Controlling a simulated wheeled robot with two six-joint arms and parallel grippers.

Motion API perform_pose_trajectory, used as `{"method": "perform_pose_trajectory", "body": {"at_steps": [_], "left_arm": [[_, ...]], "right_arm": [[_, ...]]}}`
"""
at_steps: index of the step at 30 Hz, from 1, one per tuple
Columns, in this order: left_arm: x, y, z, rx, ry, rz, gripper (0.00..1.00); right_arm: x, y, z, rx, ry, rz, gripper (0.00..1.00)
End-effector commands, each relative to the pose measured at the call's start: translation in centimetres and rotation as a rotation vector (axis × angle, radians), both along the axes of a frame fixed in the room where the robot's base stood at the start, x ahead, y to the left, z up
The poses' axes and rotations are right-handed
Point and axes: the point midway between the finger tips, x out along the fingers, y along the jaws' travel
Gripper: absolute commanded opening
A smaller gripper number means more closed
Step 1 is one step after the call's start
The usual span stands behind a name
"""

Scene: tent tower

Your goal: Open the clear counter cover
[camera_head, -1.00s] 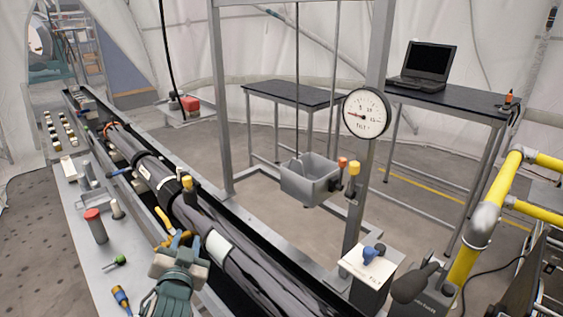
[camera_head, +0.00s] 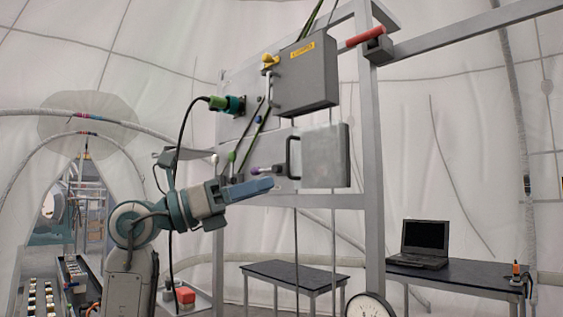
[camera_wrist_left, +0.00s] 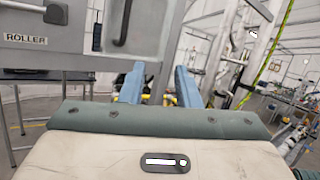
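A grey boxed panel with a see-through look (camera_head: 322,156), which may be the clear counter cover, hangs on the upright frame, its black bar handle (camera_head: 291,157) on the left side. I cannot tell for sure that it is clear, and it appears closed. My left gripper (camera_head: 262,187) is just below and left of the handle, apart from it. In the left wrist view, the blue fingers of my left gripper (camera_wrist_left: 161,84) are apart with nothing between them. A grey panel with a dark handle (camera_wrist_left: 125,22) is beyond them. My right gripper is not in view.
A dark grey box with a yellow label (camera_head: 306,75) juts out above. A green connector with a black cable (camera_head: 222,103) and several coloured knobs are left of the panel. A red-handled part (camera_head: 366,38) is at upper right. A laptop (camera_head: 425,240) stands on a table behind.

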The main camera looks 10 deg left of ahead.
Motion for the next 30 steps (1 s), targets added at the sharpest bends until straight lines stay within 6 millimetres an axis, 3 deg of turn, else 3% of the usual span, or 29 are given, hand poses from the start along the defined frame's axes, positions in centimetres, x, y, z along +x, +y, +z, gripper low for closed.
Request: {"method": "perform_pose_trajectory", "body": {"at_steps": [1, 6, 13, 30], "left_arm": [[-0.2, 0.6, 1.7, 0.073, -0.007, 0.062, 0.29], [-0.3, 3.0, 4.7, 0.242, 0.030, 0.240, 0.29], [-0.4, 4.4, 6.2, 0.316, 0.068, 0.334, 0.29], [6.1, -2.1, 6.3, 0.317, 0.070, 0.332, 0.29]], "right_arm": [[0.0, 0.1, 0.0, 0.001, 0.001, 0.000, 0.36], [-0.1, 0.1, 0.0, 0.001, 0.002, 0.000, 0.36], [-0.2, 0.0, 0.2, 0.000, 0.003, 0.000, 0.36], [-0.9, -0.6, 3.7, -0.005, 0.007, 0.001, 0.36]]}}
